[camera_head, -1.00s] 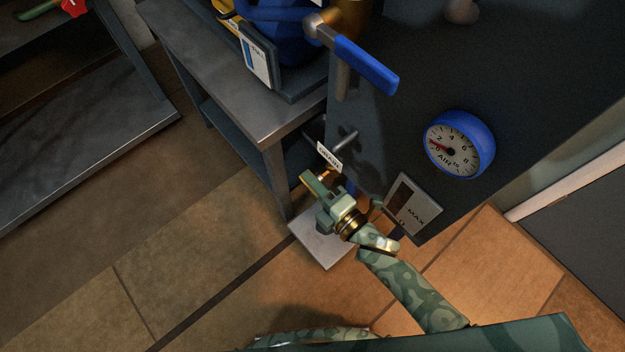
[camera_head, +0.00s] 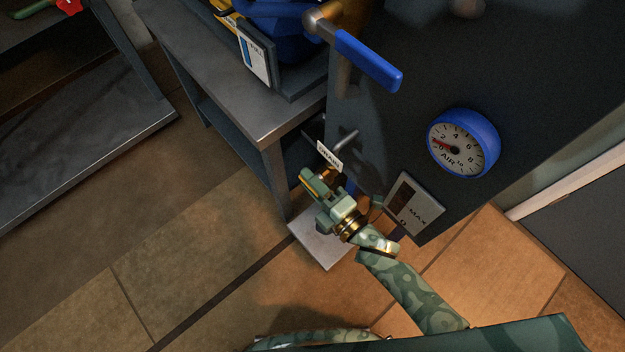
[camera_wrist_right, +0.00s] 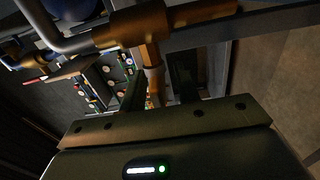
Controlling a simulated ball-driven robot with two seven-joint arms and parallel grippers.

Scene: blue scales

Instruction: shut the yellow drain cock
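My right gripper (camera_head: 322,184) is low in front of the dark cabinet, just below the white DRAIN label (camera_head: 329,156). A thin yellow strip, which looks like the drain cock's lever (camera_head: 309,187), shows along the gripper's left side. Whether they touch I cannot tell. In the right wrist view the two dark fingers of this gripper (camera_wrist_right: 160,88) stand apart, with a copper drain pipe (camera_wrist_right: 151,58) running down between them. Most of the cock is hidden by the gripper. My left gripper is out of view.
A blue-handled lever (camera_head: 367,64) and a blue-rimmed air gauge (camera_head: 463,143) are above and right of the gripper. A MAX level plate (camera_head: 414,204) is close to my right wrist. A grey table (camera_head: 235,92) stands at left. A pale plate (camera_head: 322,249) lies below.

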